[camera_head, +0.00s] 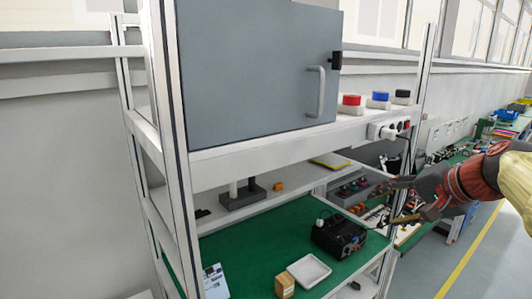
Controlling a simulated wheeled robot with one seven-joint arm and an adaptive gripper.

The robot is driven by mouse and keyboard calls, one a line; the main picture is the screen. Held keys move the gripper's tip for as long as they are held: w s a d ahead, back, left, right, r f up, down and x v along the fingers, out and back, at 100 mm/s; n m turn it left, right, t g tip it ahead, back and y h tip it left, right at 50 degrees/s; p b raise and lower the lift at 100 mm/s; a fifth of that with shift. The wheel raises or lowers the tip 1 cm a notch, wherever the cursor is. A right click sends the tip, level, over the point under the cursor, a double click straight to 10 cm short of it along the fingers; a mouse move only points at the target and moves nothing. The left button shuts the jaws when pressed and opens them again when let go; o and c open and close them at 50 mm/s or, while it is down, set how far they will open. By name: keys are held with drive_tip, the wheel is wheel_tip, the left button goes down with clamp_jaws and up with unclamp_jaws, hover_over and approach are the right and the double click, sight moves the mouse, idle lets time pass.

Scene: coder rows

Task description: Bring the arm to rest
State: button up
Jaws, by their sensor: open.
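My gripper (398,200) shows at the right of the head view, in front of the right side of a metal-framed rack. Its two fingers point left and stand apart, with nothing between them. My arm reaches in from the right edge of the picture.
The rack holds a closed grey cabinet (255,70) with a handle (316,92). Red (350,104), blue (378,100) and black buttons stand beside it. The green lower shelf (245,250) carries a black device (339,235), a white tray (309,270) and a wooden block (285,285). Floor (490,250) is clear at right.

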drive_tip(key=s+a+f+n+g+h+b, duration=0.1)
drive_tip(key=s+a+f+n+b, duration=0.2)
drive_tip(key=s+f, duration=0.9)
drive_tip(key=s+a+f+n+g+h+b, duration=0.2)
drive_tip(key=s+a+f+n, duration=0.4)
drive_tip(key=s+f, duration=0.7)
drive_tip(key=shift+s+a+f+g+h+b, duration=0.2)
drive_tip(key=shift+a+f+g+h+b, duration=0.15)
drive_tip(key=shift+a+f, duration=0.25)
drive_tip(key=shift+c, duration=0.2)
